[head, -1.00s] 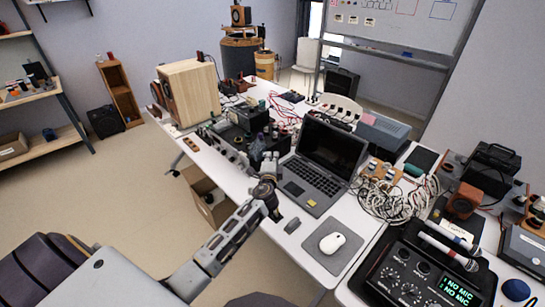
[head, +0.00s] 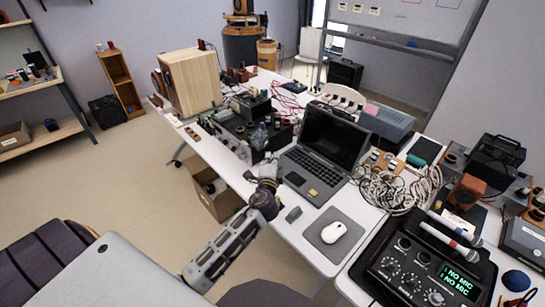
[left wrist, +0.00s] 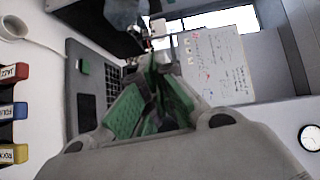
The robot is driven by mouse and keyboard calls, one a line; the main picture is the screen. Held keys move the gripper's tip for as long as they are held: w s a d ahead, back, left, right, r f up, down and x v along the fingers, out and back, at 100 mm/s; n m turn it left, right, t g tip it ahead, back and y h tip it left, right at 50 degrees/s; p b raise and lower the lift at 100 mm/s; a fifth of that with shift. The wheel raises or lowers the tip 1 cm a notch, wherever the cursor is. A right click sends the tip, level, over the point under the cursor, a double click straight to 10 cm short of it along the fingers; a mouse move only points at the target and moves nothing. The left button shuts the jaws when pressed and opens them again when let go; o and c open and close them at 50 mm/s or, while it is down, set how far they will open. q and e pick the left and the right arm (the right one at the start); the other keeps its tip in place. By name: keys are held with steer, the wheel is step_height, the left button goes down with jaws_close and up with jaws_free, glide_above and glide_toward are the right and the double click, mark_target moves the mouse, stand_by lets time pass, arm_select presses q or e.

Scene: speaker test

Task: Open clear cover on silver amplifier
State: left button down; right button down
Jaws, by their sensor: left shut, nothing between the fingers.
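My left gripper (head: 268,163) is at the table's front edge, left of the open laptop (head: 310,178). It is shut and empty. In the left wrist view its green fingers (left wrist: 152,100) are together, with the laptop (left wrist: 88,85) to their left. A dark unit (head: 232,127) with small parts around it stands beyond the gripper, with a bluish, seemingly see-through item (head: 258,137) at its near side. A grey box (head: 388,122) stands behind the laptop; I cannot tell if it is the silver amplifier. I cannot make out a clear cover. My right gripper is not in view.
A wooden cabinet (head: 190,82) stands at the table's far left. A mouse (head: 333,232) lies on a pad, with tangled cables (head: 392,188) and a mixer (head: 425,268) further right. A cardboard box (head: 215,195) is below the table edge.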

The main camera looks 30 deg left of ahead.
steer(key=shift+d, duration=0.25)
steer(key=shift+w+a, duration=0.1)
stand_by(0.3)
